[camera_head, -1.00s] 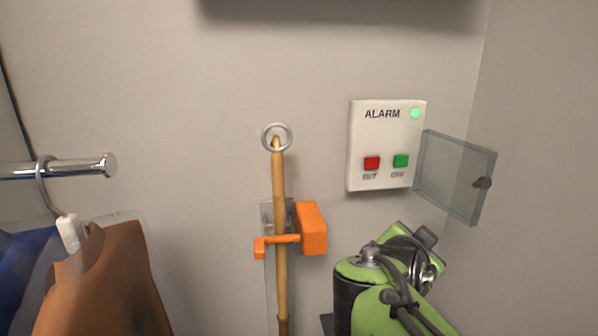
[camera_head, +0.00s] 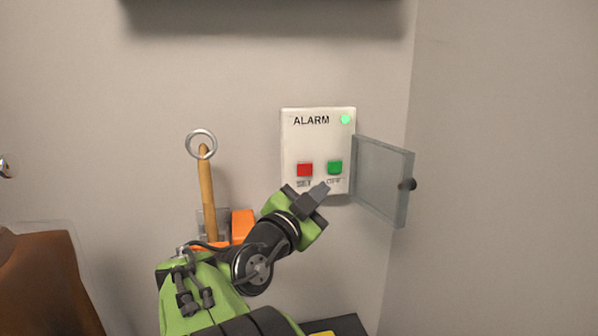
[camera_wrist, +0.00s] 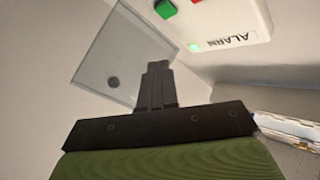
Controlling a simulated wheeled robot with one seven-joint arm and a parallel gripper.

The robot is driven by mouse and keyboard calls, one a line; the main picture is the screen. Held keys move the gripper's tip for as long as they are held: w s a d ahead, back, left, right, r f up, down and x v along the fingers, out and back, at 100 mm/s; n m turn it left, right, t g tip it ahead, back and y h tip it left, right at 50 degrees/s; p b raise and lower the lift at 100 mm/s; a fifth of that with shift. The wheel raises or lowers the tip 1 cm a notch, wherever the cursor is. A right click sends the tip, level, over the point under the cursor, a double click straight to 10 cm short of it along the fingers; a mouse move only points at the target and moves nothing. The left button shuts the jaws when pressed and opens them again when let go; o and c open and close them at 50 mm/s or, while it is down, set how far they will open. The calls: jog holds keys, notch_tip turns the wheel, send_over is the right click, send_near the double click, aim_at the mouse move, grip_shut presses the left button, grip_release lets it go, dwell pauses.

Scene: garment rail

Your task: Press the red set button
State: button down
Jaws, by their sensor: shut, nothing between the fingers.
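The white alarm panel (camera_head: 318,140) is on the wall, with a lit green lamp (camera_head: 346,119) at its upper right. The red set button (camera_head: 304,169) is at its lower left and the green off button (camera_head: 335,167) is beside it. The clear cover (camera_head: 383,180) hangs open to the right. My gripper (camera_head: 318,192) is shut and empty, just below the two buttons in the head view. In the wrist view my gripper (camera_wrist: 157,75) points toward the cover (camera_wrist: 120,60), with the green button (camera_wrist: 165,9) above it. The red button is mostly cut off there.
A brown garment (camera_head: 40,285) hangs at the lower left.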

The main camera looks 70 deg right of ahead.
aim_at(305, 170)
jog(key=shift+w+d+p, duration=0.6)
jog(key=shift+w+d, duration=0.15)
jog(key=shift+d, duration=0.5)
jog(key=shift+w+d+p, duration=0.65)
jog(key=shift+w+d, duration=0.1)
jog(key=shift+d, duration=0.55)
jog(key=shift+w+d+p, duration=0.6)
jog(key=shift+w+d, duration=0.15)
jog(key=shift+d, duration=0.5)
jog(key=shift+d, duration=0.1)
jog(key=shift+w+d+b, duration=0.2)
jog(key=shift+d+b, duration=0.05)
jog(key=shift+b, duration=0.05)
